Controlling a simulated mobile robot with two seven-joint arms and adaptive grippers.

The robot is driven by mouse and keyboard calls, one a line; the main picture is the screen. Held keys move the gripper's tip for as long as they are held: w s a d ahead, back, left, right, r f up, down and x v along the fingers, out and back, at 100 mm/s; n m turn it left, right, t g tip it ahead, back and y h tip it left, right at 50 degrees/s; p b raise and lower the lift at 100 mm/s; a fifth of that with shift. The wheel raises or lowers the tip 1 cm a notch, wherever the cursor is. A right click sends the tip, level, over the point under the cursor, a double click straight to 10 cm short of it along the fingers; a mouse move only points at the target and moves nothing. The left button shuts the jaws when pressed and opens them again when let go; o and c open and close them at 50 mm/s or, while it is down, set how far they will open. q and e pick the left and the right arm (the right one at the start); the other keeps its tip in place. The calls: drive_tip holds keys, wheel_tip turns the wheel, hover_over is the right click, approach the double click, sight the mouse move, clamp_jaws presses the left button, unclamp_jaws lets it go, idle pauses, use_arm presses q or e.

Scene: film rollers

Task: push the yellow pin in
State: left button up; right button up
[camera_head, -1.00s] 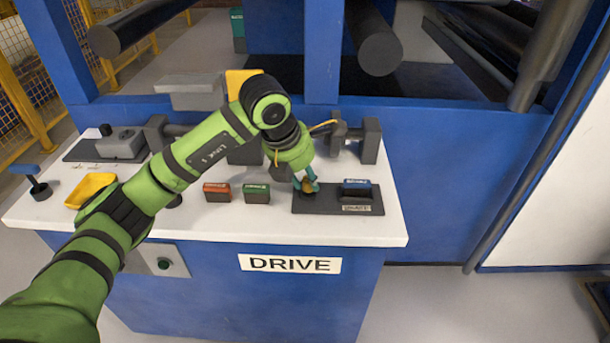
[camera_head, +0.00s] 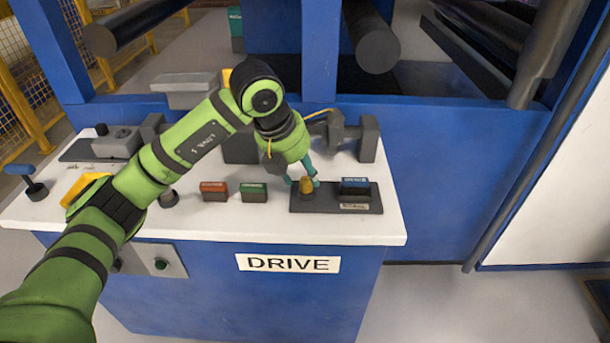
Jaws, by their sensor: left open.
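The yellow pin (camera_head: 306,186) stands upright at the left end of a dark grey base plate (camera_head: 331,206) on the white table. My left gripper (camera_head: 302,179) comes in from the left, with its teal fingers open and pointing down just behind the pin. One finger shows on each side of the pin. I cannot tell whether they touch it. My right gripper is not in view.
A blue block (camera_head: 355,186) sits at the plate's right end. A yellow tray (camera_head: 86,186) is partly behind my arm. The table's front strip is clear.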

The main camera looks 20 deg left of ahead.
use_arm(q)
drive_tip(key=v, duration=0.9)
